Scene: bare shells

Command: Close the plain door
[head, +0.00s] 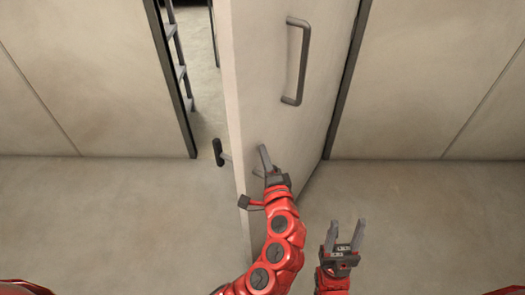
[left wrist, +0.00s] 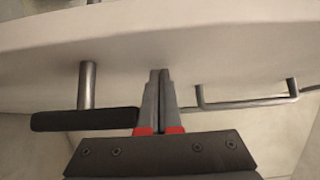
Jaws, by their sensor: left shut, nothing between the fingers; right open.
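The plain door (head: 265,70) is pale and stands ajar, swung out toward me. Its right side is by the dark frame post and its free edge is on the left. A grey bar handle (head: 297,60) is on the face toward me. A dark lever (head: 217,152) shows past the free edge. My left gripper (head: 264,160) is shut and empty in front of the door face, below the bar handle. In the left wrist view its fingertips (left wrist: 160,75) are at the door surface (left wrist: 200,48), between a black-gripped lever (left wrist: 85,120) and the bar handle (left wrist: 245,102); contact is unclear. My right gripper (head: 345,235) is open and empty, right of the left arm.
The doorway opening (head: 205,90) is at the left of the door, with a dark ladder-like rack (head: 178,60) beyond it. Beige walls (head: 440,75) flank the door on both sides. The floor (head: 100,215) is clear at left and right.

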